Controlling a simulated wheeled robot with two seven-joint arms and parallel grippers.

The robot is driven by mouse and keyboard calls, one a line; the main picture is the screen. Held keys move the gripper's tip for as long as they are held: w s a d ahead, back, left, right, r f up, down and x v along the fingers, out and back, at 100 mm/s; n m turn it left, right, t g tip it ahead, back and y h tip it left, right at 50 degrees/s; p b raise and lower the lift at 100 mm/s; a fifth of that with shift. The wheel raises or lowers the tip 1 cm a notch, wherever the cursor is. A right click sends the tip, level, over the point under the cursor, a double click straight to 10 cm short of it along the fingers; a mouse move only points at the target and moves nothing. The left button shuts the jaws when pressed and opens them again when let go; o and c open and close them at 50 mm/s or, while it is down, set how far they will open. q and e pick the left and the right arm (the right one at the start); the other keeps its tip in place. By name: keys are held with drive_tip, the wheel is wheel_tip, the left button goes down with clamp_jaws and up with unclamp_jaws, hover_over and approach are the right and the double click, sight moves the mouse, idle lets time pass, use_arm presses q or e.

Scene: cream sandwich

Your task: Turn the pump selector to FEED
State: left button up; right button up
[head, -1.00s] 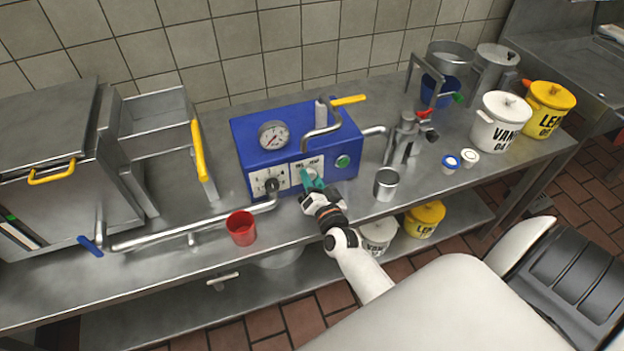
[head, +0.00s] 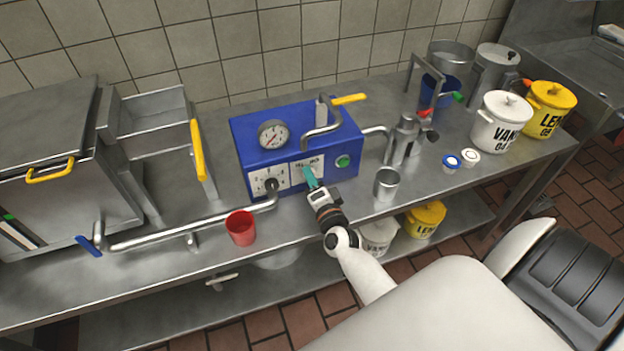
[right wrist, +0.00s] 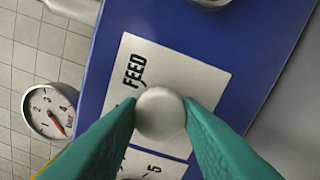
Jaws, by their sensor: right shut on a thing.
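The blue pump box (head: 245,160) stands on the steel bench, with a white selector plate (right wrist: 190,75) on its front. The word FEED is printed on this plate, beside the pale round selector knob (right wrist: 160,113). My right gripper (head: 309,176) reaches the plate from the front. In the right wrist view its green fingers (right wrist: 160,118) are shut on the knob, one on each side. Which way the knob points cannot be made out. In the head view the gripper hides the knob. My left gripper is not in view.
A red cup (head: 241,228) and a steel cup (head: 387,184) stand nearby. A steel pipe (head: 190,229) runs along the left.

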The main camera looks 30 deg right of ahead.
drive_tip(key=o, duration=1)
drive_tip(key=b+v, duration=0.1)
drive_tip(key=v, duration=1.1)
drive_tip(key=shift+b, duration=0.3)
